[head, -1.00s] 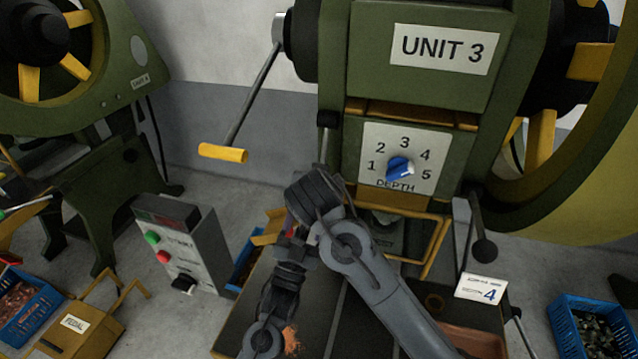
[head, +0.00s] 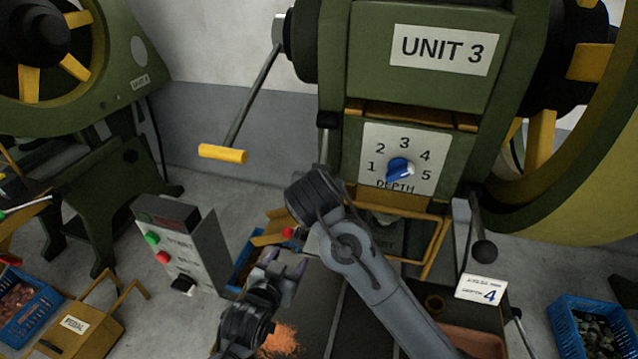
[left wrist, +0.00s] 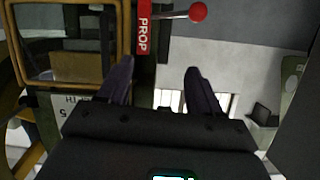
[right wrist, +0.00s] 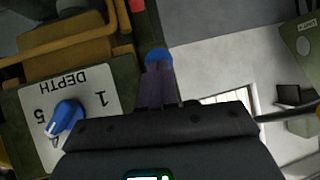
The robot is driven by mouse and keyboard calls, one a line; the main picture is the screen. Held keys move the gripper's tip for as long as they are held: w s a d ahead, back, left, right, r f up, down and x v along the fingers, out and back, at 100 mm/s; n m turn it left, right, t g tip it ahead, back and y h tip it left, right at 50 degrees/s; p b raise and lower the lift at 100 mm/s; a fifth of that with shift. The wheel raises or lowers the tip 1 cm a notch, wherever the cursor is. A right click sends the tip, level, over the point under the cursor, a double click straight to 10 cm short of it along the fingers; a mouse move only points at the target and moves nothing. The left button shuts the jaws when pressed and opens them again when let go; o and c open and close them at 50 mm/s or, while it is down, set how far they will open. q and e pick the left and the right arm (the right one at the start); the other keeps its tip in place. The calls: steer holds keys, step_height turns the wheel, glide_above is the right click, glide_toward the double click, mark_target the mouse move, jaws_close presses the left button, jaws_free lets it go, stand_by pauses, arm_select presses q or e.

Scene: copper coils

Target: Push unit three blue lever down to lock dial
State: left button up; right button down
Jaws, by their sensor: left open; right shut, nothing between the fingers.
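Unit three's white depth plate (head: 372,143) carries a blue dial knob (head: 399,171), its pale pointer turned right, toward 4 and 5. The plate and knob (right wrist: 64,117) show upside down at left in the right wrist view. There a blue lever end (right wrist: 158,54) sits right at the tips of my shut right gripper (right wrist: 159,72); whether they touch I cannot tell. In the head view my right wrist hides these fingers and the lever end. My left gripper (head: 286,268) is open and empty, low in front of the machine; it also shows in the left wrist view (left wrist: 160,75).
A red ball-ended prop lever (left wrist: 197,12) is beyond my left fingers. A yellow-handled crank (head: 222,153) sticks out at left. A grey button box (head: 180,245) stands at lower left. A card reading depth 4 (head: 481,289) and a black-ball lever (head: 483,250) are at right.

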arm_select(q)
steer(key=s+a+f+n+g+y, duration=0.1)
steer(key=s+a+f+g, duration=0.25)
steer(key=s, duration=0.65)
steer(key=s+a+f+g+y, duration=0.1)
steer(key=s+a+f+g, duration=0.25)
steer(key=s, duration=0.55)
steer(key=s+a+f+n+g+y, duration=0.1)
steer(key=s+a+f+g, duration=0.3)
steer(key=s, duration=0.6)
arm_select(e)
steer(key=w+f+t+b, duration=0.1)
steer(key=b, duration=0.1)
steer(key=w+f+t+b, duration=0.2)
steer(key=b, duration=0.1)
steer(key=shift+d, duration=0.35)
steer(key=shift+w+b, duration=0.15)
steer(key=shift+b, duration=0.25)
arm_select(q)
steer(key=s+f+t, duration=0.1)
steer(key=s+f, duration=0.2)
steer(key=f, duration=0.6)
steer(key=shift+s+d+f, duration=0.15)
steer(key=shift+s+d, duration=0.05)
steer(key=shift+s, duration=0.05)
arm_select(e)
steer(key=shift+r+t, duration=0.1)
steer(key=shift+t, duration=0.2)
steer(key=shift+r, duration=0.1)
